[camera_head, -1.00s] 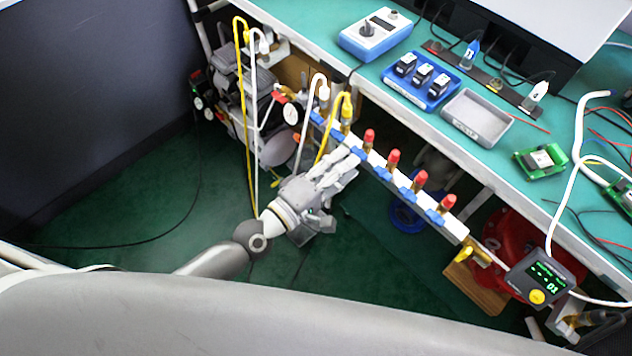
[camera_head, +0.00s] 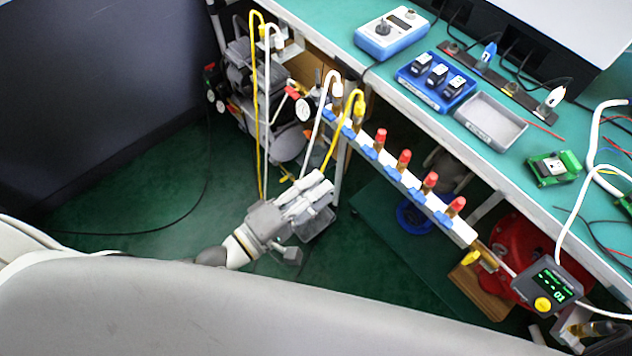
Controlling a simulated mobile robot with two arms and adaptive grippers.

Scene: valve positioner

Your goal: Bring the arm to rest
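My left gripper (camera_head: 318,192) is low in the middle of the head view, its arm coming in from the lower left. It is in front of and below the white valve manifold (camera_head: 402,178), apart from its blue valves, over the green floor. The fingers lie close together in this view, and I cannot tell whether they are open or shut. I see nothing held in them. The lower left arm is partly hidden behind a grey surface at the bottom. My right gripper is not in view.
The manifold has red-capped fittings and runs along the front edge of the green workbench (camera_head: 430,117). Yellow and white hoses (camera_head: 258,110) hang at its left. A gauge with a green display (camera_head: 553,288) stands at its right end. The floor (camera_head: 140,200) at left is mostly clear.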

